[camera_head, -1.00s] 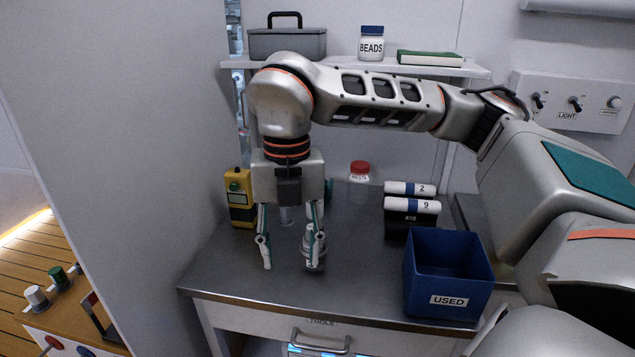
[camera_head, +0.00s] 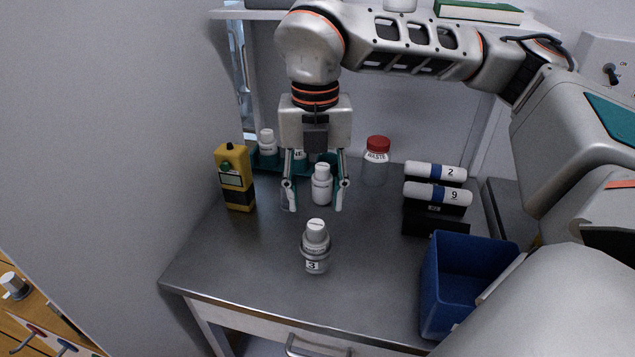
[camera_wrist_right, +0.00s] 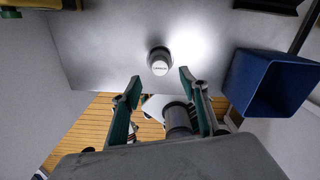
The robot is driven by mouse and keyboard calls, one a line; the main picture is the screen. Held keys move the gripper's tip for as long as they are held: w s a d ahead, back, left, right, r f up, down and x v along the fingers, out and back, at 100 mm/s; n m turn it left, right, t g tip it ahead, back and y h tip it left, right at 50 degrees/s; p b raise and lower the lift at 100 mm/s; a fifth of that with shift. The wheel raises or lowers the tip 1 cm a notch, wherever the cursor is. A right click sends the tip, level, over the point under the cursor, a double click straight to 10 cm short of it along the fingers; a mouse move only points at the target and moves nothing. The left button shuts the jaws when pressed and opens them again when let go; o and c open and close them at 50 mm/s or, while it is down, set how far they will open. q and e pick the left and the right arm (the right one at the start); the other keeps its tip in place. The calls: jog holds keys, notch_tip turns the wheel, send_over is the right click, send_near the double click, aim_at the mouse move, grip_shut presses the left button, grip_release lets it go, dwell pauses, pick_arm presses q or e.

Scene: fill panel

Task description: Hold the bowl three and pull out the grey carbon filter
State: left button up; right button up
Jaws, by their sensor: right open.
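Bowl three (camera_head: 316,266), a dark grey ringed cup with a "3" label, stands upright near the front of the bench. A light grey bottle-shaped piece (camera_head: 316,236) with a pale cap rises from it; its small lettering is unreadable, so I cannot confirm it is the carbon filter. In the right wrist view the capped top (camera_wrist_right: 160,68) shows beyond the fingertips. My right gripper (camera_head: 316,208) points down, open and empty, apart from the bowl; it also shows in the wrist view (camera_wrist_right: 158,88). My left gripper is not in view.
A white bottle (camera_head: 322,188) and a teal rack (camera_head: 296,170) stand behind. A yellow device (camera_head: 235,178) is at left. A red-capped waste jar (camera_head: 376,165), canisters marked 2 (camera_head: 436,173) and 9 (camera_head: 437,194), and a blue bin (camera_head: 450,300) are at right.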

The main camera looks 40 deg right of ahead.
aim_at(316, 224)
notch_tip(316, 224, down, 5)
jog(key=shift+f, duration=0.65)
